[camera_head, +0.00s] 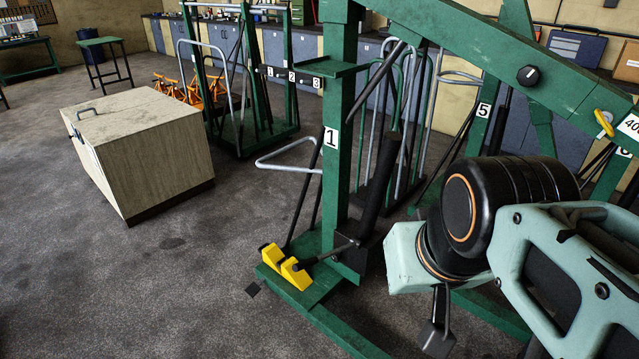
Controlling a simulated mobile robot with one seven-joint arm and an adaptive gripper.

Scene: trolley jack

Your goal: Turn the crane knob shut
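The green crane marked 1 (338,110) stands upright in the middle, with its boom running to the upper right. A black ram (380,185) leans along its post, above a dark base (352,256) with a thin rod pointing left. A round black knob-like part (528,75) sits on the boom; I cannot tell whether it is the knob of the task. My teal and black arm fills the lower right. A small dark part hanging below it looks like my gripper (437,335), right of the crane's post and apart from it. Its fingers are not clear.
A pale wooden box (150,150) stands on the floor at left. More green frames (245,80) and grey cabinets line the back. The floor at lower left is clear.

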